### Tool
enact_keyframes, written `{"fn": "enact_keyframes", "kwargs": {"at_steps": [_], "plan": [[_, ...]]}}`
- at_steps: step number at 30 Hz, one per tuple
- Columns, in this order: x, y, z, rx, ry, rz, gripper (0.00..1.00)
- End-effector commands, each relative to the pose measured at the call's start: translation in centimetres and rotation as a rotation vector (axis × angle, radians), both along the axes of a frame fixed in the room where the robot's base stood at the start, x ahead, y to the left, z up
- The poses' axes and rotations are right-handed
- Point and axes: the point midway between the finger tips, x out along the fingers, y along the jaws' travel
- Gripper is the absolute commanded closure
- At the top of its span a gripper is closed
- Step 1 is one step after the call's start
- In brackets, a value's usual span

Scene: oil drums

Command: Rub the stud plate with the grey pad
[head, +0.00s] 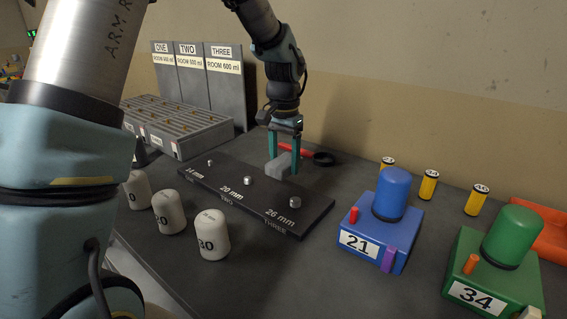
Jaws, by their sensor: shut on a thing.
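The stud plate (222,204) is a dark flat board lying on the table. It carries several short metal studs in a row, with the labels 14 mm, 20 mm and 26 mm. My gripper (284,158) points down with teal fingers, at the back edge of the plate's right half. It is shut on the grey pad (279,166), a small light-grey block. The pad is behind the 20 mm and 26 mm studs. I cannot tell whether its underside touches the plate.
A blue block marked 21 (378,238) and a green one marked 34 (492,276) stand right, with yellow cylinders (428,185) behind.

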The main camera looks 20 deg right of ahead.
Motion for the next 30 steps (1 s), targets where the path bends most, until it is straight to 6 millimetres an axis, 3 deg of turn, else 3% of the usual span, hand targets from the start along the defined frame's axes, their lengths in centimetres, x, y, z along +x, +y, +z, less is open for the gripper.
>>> {"fn": "enact_keyframes", "kwargs": {"at_steps": [1,13,30], "plan": [[0.0,-0.1,1.0,-0.001,0.000,0.000,0.93],[0.2,-0.4,4.3,-0.001,-0.002,0.002,0.93],[0.2,-0.4,4.5,-0.001,0.000,0.002,0.93]]}}
